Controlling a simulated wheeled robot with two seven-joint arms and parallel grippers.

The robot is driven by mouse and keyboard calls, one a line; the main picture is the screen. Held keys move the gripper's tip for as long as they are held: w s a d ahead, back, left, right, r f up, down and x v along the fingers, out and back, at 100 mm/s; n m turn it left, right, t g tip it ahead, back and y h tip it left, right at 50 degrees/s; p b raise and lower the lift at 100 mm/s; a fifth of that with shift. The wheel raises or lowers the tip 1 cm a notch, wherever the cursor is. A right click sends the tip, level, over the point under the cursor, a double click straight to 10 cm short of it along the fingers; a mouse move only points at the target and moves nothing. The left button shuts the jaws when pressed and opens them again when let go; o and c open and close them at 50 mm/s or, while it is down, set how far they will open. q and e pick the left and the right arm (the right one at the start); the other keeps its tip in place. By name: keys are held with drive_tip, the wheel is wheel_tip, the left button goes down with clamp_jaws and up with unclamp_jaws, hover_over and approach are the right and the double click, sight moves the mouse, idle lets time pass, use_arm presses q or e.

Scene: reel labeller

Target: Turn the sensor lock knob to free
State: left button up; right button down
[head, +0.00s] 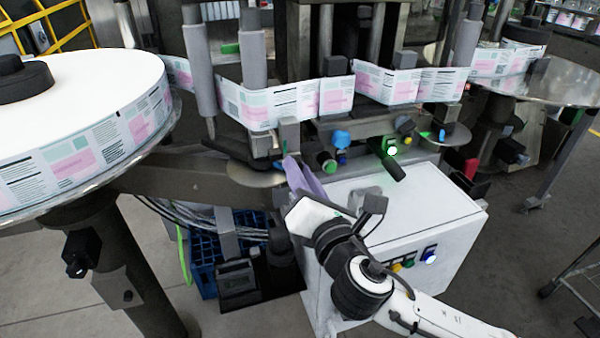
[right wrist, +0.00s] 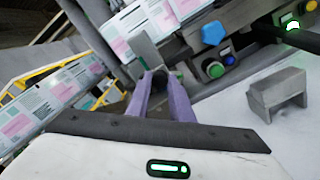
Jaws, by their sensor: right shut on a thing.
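My right gripper (head: 291,163) reaches up from the lower right in the head view, with two purple fingers. In the right wrist view its fingertips (right wrist: 160,82) are closed around a small dark knob (right wrist: 160,74), which looks like the sensor lock knob. The knob sits beside an upright grey metal plate, next to the label web. In the head view the fingers and bracket hide most of it, and I cannot read its setting. My left gripper is not in view.
A blue knob (head: 340,139) and a green button (head: 330,166) sit just right of the fingers. The label web (head: 270,108) runs close behind. A white cabinet (head: 440,205) with a grey block (right wrist: 278,92) on top lies below. A large label reel (head: 80,90) stands left.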

drive_tip(key=shift+n, duration=0.5)
idle(0.3)
drive_tip(key=c, duration=1.6)
unclamp_jaws()
drive_tip(key=shift+o, duration=0.2)
drive_tip(key=b+v, duration=0.1)
drive_tip(key=v, duration=0.9)
drive_tip(key=shift+s, duration=0.15)
